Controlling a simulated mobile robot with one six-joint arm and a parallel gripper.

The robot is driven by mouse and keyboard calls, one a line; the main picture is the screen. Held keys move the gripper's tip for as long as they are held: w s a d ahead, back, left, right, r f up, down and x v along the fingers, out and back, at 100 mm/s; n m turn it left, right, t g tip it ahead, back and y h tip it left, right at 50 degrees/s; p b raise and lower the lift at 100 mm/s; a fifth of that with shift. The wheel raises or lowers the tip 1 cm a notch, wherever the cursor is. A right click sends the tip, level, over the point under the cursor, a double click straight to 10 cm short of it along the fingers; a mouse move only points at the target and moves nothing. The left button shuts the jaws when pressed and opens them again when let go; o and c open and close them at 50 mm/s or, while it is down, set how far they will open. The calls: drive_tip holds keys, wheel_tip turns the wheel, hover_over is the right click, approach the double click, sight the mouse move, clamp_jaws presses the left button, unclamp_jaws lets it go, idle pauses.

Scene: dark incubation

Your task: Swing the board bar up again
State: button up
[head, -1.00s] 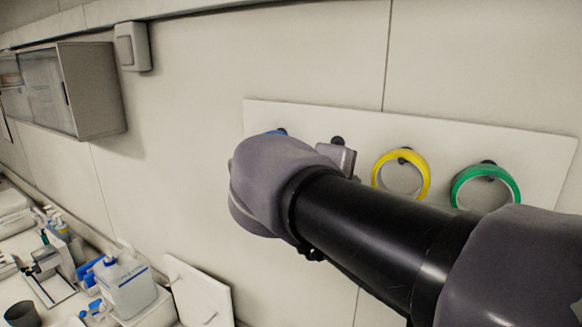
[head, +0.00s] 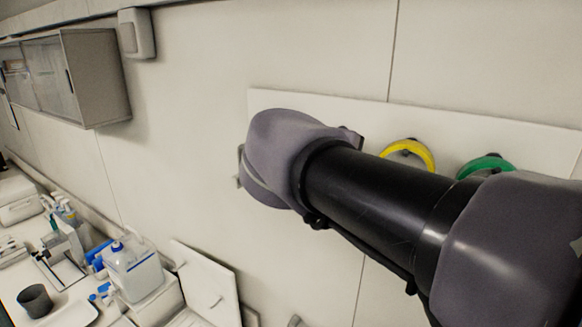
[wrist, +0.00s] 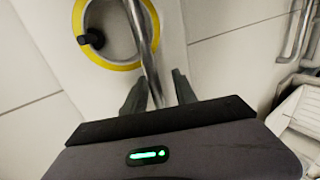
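The pale board (head: 520,140) is fixed to the wall in the head view. A thin metal bar (wrist: 143,45) shows in the wrist view, passing in front of the right side of the yellow ring (wrist: 78,20) and down between my fingers. My gripper (wrist: 158,85) has its two dark fingers apart, one on each side of the bar. The bar is close to the left finger, and a gap shows on its right. In the head view my arm hides the gripper and the bar, so where the bar joins the board cannot be seen.
The yellow ring (head: 426,152) and a green ring (head: 486,163) hang on the board. A wall cabinet (head: 95,80) and a switch (head: 137,35) are at left. Below is a bench with a white jug (head: 135,272) and a dark cup (head: 35,300). The wall between is bare.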

drive_tip(key=p+v, duration=0.8)
drive_tip(key=v, duration=0.7)
drive_tip(key=s+d+f+m+g+y+b, duration=0.1)
drive_tip(key=s+d+f+m+g+b, duration=0.15)
drive_tip(key=f+b, duration=0.75)
drive_tip(key=s+d+f+m+g+y+b, duration=0.1)
drive_tip(key=s+d+f+b, duration=0.3)
drive_tip(key=f, duration=1)
drive_tip(key=s+f+m+g+y+b, duration=0.2)
drive_tip(key=f+b, duration=0.7)
drive_tip(key=f, duration=0.3)
drive_tip(key=s+a+f+m+y+b, duration=0.1)
drive_tip(key=f+m+y+b, duration=0.1)
drive_tip(key=f+m+b, duration=0.3)
drive_tip(key=s+a+f+m+t+y+b, duration=0.1)
drive_tip(key=s+a+f+m+y+b, duration=0.1)
drive_tip(key=f+b, duration=1.2)
wheel_tip(320, 180, down, 6)
drive_tip(key=m+y, duration=0.1)
drive_tip(key=m, duration=0.1)
drive_tip(key=shift+s+a+r+m, duration=0.2)
drive_tip(key=shift+a+m, duration=0.1)
drive_tip(key=shift+m, duration=0.05)
